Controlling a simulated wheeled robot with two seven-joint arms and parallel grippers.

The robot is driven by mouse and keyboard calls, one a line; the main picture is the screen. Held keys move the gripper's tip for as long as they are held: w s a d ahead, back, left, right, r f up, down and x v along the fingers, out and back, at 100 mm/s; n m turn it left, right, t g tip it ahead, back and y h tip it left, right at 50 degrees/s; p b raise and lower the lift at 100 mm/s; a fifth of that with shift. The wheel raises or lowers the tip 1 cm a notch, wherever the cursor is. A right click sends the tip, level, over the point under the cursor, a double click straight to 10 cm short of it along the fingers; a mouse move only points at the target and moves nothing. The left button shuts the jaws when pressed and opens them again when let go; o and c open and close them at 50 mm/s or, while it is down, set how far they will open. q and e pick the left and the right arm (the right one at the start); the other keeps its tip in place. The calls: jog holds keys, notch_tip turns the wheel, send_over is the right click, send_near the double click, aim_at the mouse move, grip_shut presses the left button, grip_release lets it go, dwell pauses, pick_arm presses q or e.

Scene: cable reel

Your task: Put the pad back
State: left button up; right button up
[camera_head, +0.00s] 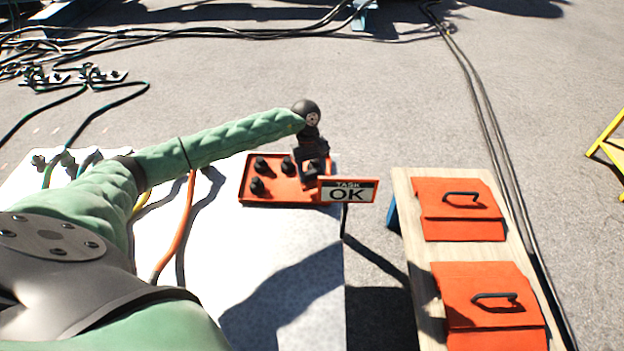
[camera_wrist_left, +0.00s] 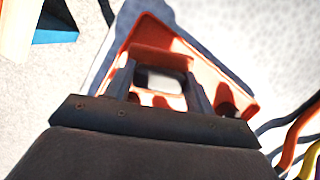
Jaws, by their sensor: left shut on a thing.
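My left gripper (camera_head: 313,172) is over the right part of a shallow orange-red tray (camera_head: 243,190) on the pale table. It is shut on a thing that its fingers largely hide. The left wrist view shows the two dark fingers (camera_wrist_left: 160,82) and a pale patch between them, with the tray (camera_wrist_left: 248,106) around and behind. Several small black pieces (camera_head: 262,166) stand in the tray's left and middle. Two orange wedge-like blocks with black handles, one far (camera_head: 450,215) and one near (camera_head: 485,320), lie on a wooden board. I cannot tell which thing is the pad.
Orange and yellow cables (camera_head: 175,245) cross the table's left side. The wooden board (camera_head: 415,262) is to the right, across a gap. The table's front is clear but shadowed.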

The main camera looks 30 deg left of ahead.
aim_at(311, 177)
pick_arm(q)
notch_tip(311, 177, down, 4)
jog(key=shift+r, duration=0.1)
jog(key=shift+f, duration=0.3)
jog(key=o, duration=0.8)
jog(key=shift+r, duration=0.1)
jog(key=shift+o, duration=0.8)
jog(key=shift+r, duration=0.2)
jog(key=shift+a+r, duration=0.1)
jog(key=shift+r, duration=0.25)
jog(key=v, duration=1)
jog(key=shift+r, duration=0.55)
pick_arm(e)
jog(key=shift+f, duration=0.1)
